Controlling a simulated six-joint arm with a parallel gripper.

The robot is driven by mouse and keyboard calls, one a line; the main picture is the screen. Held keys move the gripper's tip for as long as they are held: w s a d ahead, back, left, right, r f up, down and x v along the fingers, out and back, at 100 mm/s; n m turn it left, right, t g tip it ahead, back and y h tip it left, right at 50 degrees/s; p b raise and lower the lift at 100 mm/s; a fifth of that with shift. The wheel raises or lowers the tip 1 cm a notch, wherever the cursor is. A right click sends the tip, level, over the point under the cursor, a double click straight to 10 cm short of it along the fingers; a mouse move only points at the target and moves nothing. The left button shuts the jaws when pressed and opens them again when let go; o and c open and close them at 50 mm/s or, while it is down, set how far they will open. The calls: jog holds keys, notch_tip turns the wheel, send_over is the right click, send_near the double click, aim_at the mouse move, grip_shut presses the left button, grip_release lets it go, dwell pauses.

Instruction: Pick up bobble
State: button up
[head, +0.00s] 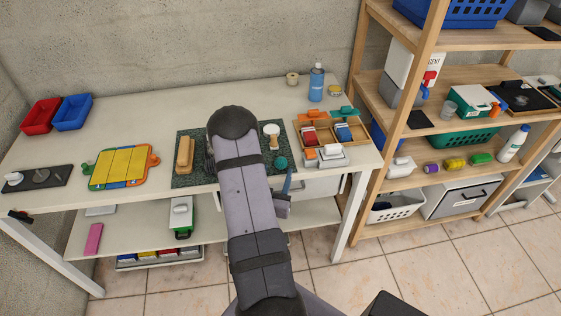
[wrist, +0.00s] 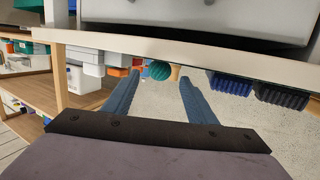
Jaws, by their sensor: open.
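The bobble appears to be the small teal ball (head: 281,162) near the front right of the dark speckled mat (head: 197,177) on the table. In the wrist view, which looks upside down, the ball (wrist: 160,70) shows at the table edge, between the fingertips in the picture. My gripper (wrist: 159,82) has two blue fingers spread wide with nothing between them. In the head view one blue finger of my gripper (head: 287,182) shows at the table's front edge, close to the ball. The arm hides the rest of the gripper and part of the mat.
A wooden brush-like block (head: 184,155) and a white-topped jar (head: 271,131) stand on the mat. Wooden trays (head: 316,147) with red and blue items lie to the right. White boxes (head: 327,156) sit near the front edge. Wooden shelving (head: 390,180) stands at the right.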

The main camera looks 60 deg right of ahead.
aim_at(279, 166)
jog(key=shift+p+x, duration=0.5)
jog(key=shift+x, duration=1.25)
jog(key=c, duration=1.1)
